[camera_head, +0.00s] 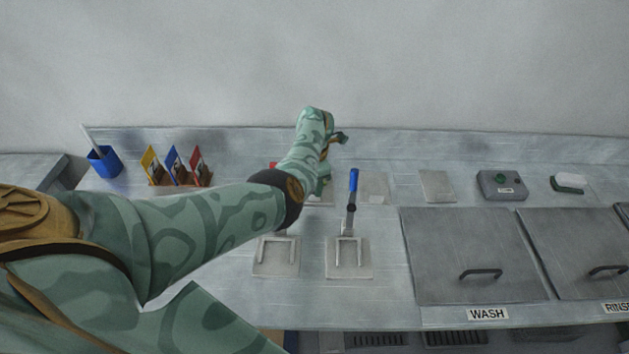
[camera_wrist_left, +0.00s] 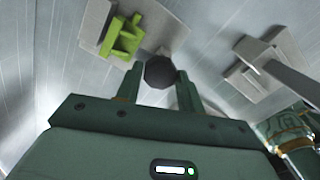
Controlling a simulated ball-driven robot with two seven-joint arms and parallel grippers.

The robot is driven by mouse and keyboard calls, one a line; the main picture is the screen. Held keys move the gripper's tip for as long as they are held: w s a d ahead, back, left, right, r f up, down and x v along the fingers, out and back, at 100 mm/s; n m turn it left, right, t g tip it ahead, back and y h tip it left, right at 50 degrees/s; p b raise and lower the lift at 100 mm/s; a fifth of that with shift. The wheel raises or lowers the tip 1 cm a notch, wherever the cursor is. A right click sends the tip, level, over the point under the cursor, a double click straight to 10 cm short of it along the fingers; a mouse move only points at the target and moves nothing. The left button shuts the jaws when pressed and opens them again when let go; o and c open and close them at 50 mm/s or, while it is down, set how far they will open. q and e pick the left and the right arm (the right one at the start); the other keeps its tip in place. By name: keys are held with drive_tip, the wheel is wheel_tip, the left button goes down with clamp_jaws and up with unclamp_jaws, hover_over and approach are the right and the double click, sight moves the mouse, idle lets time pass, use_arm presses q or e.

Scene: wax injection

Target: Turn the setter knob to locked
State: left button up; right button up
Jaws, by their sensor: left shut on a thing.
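A dark, many-sided knob (camera_wrist_left: 160,72), which I take for the setter knob, sits between the fingertips of my left gripper (camera_wrist_left: 160,76) in the left wrist view. The gripper is shut on it, one finger at each side. Its marks and the locked position cannot be read. In the head view my left arm bends over the bench and hides the knob and most of the gripper. My right gripper is in neither view.
A yellow-green piece (camera_wrist_left: 121,38) lies close beside the knob. A blue-handled tool (camera_head: 353,184) stands just right of my arm. Two pale plates with brackets (camera_head: 277,268) (camera_head: 348,270) are in front. Lidded WASH (camera_head: 470,240) and RINSE (camera_head: 570,235) tanks stand right.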

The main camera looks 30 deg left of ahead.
use_arm(q)
drive_tip(key=o, duration=1)
wheel_tip(320, 180, up, 16)
drive_tip(key=p, duration=0.6)
drive_tip(key=shift+r, duration=0.2)
